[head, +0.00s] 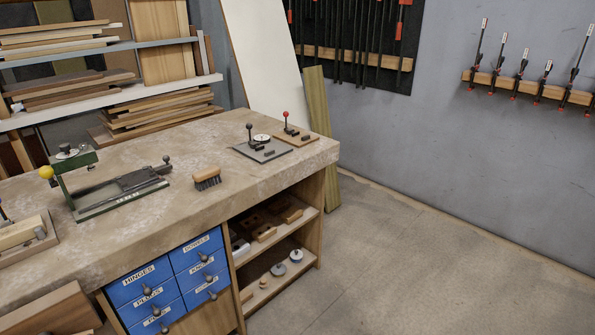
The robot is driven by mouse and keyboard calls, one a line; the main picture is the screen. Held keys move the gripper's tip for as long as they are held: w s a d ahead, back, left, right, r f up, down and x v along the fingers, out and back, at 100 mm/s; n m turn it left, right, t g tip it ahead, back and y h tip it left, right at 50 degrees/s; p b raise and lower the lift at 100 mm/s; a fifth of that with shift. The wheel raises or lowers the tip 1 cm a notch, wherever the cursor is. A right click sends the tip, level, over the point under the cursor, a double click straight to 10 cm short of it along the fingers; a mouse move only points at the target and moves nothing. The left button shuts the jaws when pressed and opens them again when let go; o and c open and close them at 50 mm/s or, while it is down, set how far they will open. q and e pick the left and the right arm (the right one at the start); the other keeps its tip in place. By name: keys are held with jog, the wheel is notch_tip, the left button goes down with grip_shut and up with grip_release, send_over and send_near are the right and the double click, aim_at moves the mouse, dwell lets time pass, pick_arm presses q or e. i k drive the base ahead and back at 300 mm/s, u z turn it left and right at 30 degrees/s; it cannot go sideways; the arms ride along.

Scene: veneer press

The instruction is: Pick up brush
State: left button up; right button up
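The brush (207,178) lies on the workbench top near its front edge, right of the green press. It has a brown wooden back on top and dark bristles facing down and toward the front. Nothing covers it, and no gripper is near it. Neither of my grippers shows in the head view.
The workbench (170,215) carries a green press (120,190) with a yellow knob and two toggle clamps on plates (262,150). Blue labelled drawers (141,283) and open shelves (275,283) sit below. Bench top around the brush is clear. Open floor (420,270) lies to the right.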

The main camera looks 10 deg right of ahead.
aim_at(207, 177)
jog(key=z, duration=1.4)
jog(key=i, duration=2.7)
jog(key=u, duration=3.3)
